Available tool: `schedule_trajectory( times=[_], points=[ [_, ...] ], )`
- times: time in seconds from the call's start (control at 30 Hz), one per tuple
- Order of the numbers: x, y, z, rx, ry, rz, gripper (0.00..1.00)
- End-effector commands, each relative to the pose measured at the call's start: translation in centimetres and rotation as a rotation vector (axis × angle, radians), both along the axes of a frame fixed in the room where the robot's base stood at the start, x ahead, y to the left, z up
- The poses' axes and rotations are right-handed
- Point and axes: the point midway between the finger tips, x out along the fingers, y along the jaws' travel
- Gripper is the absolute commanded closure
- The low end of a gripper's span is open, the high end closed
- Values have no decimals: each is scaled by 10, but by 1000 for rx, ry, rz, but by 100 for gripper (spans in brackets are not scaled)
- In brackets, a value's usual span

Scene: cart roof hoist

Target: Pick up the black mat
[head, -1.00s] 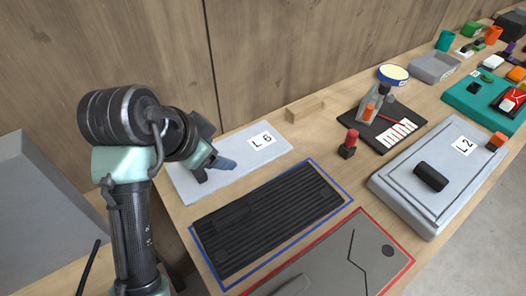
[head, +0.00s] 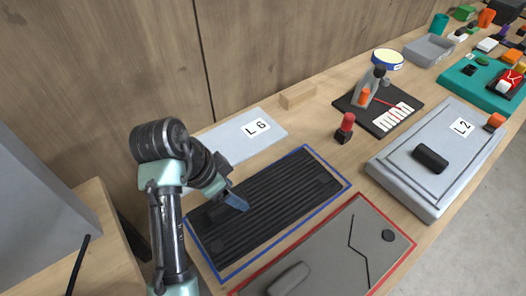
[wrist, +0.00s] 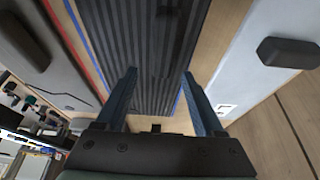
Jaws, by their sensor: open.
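The black ribbed mat (head: 285,195) lies flat inside a blue outline on the wooden table in the head view. In the wrist view the mat (wrist: 142,50) runs away from me between the two fingers. My gripper (head: 236,201) is over the left part of the mat in the head view. In the wrist view my gripper (wrist: 160,82) is open, with its blue fingers apart and nothing between them. I cannot tell how high the fingertips are above the mat. My gripper and wrist hide part of the mat's left end in the head view.
A grey panel marked L6 (head: 235,138) lies behind the mat. A grey panel with a red outline (head: 340,250) lies in front. A red-topped black piece (head: 345,128) stands to the right, and a raised grey panel marked L2 (head: 400,172) lies further right.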

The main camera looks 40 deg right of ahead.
Motion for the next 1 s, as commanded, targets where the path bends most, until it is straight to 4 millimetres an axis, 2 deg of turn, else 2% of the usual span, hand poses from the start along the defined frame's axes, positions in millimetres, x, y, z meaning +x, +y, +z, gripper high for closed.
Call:
schedule_trajectory(
  times=[0.2,0.5,0.87,0.9,1.0],
  points=[
    [2,-14,-26,1,1,0,30],
    [2,-16,-30,0,-1,-1,32],
    [2,-16,-30,0,-1,-1,97],
    [2,-16,-30,0,-1,-1,100],
    [2,-16,-30,0,-1,-1,100]
  ],
)
